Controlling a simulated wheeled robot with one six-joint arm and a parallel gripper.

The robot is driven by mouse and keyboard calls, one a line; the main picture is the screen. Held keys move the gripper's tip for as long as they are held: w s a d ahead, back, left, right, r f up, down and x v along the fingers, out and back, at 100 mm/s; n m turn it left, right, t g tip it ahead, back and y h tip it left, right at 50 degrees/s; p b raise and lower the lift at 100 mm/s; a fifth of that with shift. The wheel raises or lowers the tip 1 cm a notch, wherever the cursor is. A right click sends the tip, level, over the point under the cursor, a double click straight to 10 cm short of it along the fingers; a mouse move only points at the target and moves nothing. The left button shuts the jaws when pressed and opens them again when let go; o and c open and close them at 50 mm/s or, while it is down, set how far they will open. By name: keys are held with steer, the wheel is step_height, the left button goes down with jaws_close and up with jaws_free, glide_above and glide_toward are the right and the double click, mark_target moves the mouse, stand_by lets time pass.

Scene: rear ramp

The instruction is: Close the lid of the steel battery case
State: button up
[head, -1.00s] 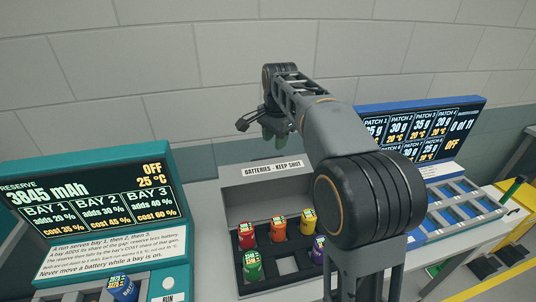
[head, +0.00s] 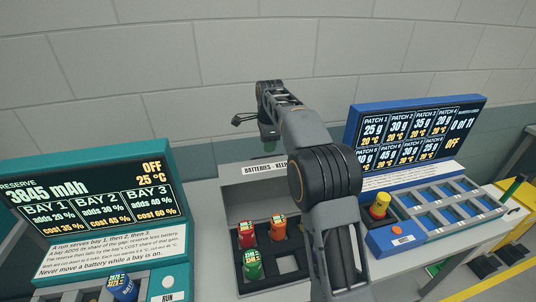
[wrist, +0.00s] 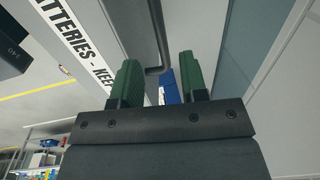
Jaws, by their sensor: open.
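The steel battery case (head: 232,225) stands in the middle of the head view. Its lid (head: 240,182) is raised, with a white "BATTERIES - KEEP" label on its top edge. My arm hides the right part of the case and label. Red, orange and green batteries (head: 252,265) stand in its slots. My gripper (head: 268,143) is above and behind the lid's upper edge. In the wrist view my gripper (wrist: 158,78) is open, its green fingers apart. A dark bent bar (wrist: 160,45) shows between them; I cannot tell whether it is touched. The label (wrist: 80,45) is at upper left.
A teal charging station (head: 95,200) with a screen and a blue battery (head: 123,287) stands at left. A blue patch station (head: 415,135) with a slotted tray (head: 455,208) and a yellow battery-like piece (head: 380,207) stands at right. A block wall is behind.

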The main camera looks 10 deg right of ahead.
steer(key=shift+w+f+p, duration=0.2)
steer(key=shift+f, duration=1.15)
steer(key=shift+w+f+p, duration=0.15)
steer(key=shift+f, duration=1.2)
steer(key=shift+c, duration=0.2)
jaws_close()
